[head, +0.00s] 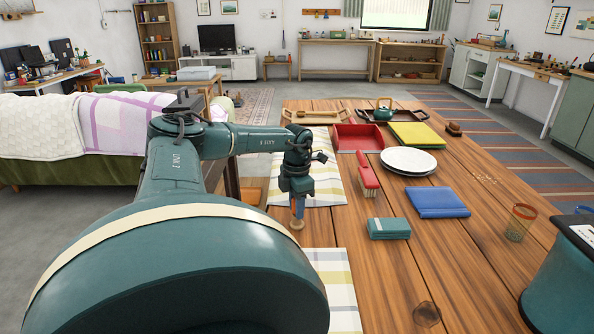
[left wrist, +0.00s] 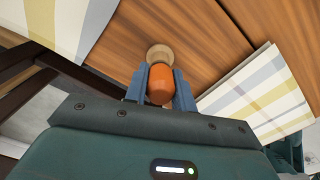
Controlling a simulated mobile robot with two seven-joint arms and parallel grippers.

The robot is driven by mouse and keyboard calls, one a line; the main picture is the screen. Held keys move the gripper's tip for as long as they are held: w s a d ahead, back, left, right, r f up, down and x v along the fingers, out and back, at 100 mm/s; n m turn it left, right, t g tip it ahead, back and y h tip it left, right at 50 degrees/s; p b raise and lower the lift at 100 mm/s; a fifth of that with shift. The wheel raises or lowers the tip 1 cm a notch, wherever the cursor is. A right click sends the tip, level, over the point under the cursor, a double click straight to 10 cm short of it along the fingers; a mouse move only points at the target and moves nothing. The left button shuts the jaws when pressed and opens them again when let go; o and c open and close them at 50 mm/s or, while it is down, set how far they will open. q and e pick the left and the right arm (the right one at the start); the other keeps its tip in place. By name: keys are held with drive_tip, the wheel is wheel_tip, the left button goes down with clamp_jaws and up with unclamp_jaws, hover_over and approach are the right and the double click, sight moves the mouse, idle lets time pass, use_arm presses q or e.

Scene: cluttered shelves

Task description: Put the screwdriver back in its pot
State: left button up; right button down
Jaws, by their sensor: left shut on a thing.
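My left gripper (head: 297,209) points down at the left side of the wooden table. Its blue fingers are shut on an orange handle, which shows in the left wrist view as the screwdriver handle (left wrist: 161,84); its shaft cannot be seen. A small round beige thing (left wrist: 159,53) lies just beyond the handle, and it also shows below the fingertips in the head view (head: 296,225). I cannot tell whether they touch. A see-through pot with an orange rim (head: 519,224) stands at the table's right. My right gripper is not in view.
Between gripper and pot lie a teal box (head: 389,228), a blue cloth-like item (head: 437,203) and a red brush (head: 367,172). Bare wood lies in front of the pot.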

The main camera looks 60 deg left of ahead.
use_arm(q)
drive_tip(key=shift+f, duration=0.15)
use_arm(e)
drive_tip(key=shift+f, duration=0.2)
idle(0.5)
use_arm(q)
drive_tip(key=o, duration=1)
drive_tip(key=shift+o, duration=0.2)
wheel_tip(320, 180, up, 12)
drive_tip(key=shift+r+p, duration=0.2)
drive_tip(key=shift+p, duration=0.75)
drive_tip(key=shift+r, duration=0.4)
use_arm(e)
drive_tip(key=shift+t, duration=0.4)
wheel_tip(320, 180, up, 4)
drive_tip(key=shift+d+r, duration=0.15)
